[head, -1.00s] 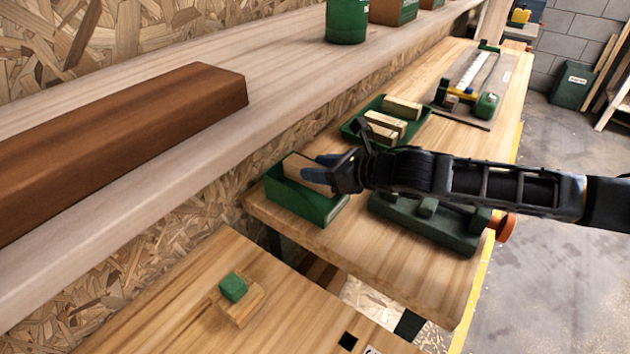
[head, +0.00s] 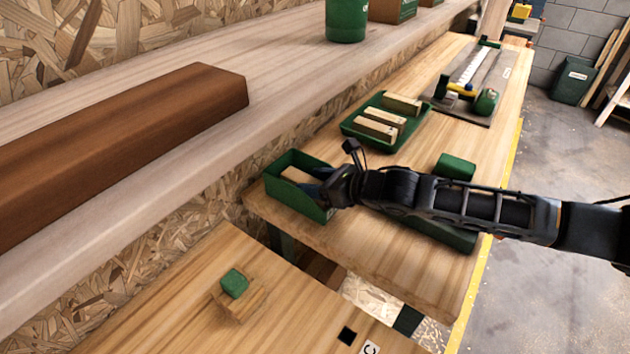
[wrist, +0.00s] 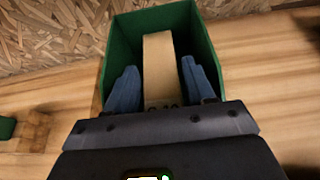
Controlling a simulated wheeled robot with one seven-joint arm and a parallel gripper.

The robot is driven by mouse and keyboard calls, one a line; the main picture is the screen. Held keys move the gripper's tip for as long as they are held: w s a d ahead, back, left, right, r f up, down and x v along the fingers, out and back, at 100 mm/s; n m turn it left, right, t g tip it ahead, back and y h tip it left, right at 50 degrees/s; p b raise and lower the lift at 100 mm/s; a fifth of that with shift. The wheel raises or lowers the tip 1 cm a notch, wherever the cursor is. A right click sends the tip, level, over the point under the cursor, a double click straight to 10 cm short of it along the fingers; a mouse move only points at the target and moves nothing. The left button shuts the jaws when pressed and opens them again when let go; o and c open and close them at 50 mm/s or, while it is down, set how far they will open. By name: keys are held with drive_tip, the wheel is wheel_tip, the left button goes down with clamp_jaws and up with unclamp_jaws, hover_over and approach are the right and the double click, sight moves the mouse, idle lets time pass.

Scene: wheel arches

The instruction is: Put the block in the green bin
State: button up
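The block is a tan wooden piece (wrist: 159,65); in the head view it (head: 296,174) is partly hidden by my gripper and the bin wall. It lies inside the green bin (head: 300,200), down between the walls. The bin also shows in the wrist view (wrist: 116,55), around the block and my fingers. My gripper (head: 318,186) reaches into the bin from the right. Whether the block touches the bin floor is hidden.
A green tray (head: 351,133) with several wooden blocks stands behind on the bench. A green tool (head: 456,166) lies partly under my arm. A small green cube (head: 234,283) sits on a wooden piece in front. A shelf with a brown beam (head: 120,140) runs along the left.

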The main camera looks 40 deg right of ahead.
drive_tip(key=o, duration=0.3)
drive_tip(key=shift+r, duration=0.1)
drive_tip(key=shift+s+r, duration=0.1)
drive_tip(key=b+v, duration=0.1)
drive_tip(key=v, duration=1)
drive_tip(key=shift+s+r, duration=0.2)
drive_tip(key=shift+s, duration=0.15)
drive_tip(key=shift+d, duration=0.1)
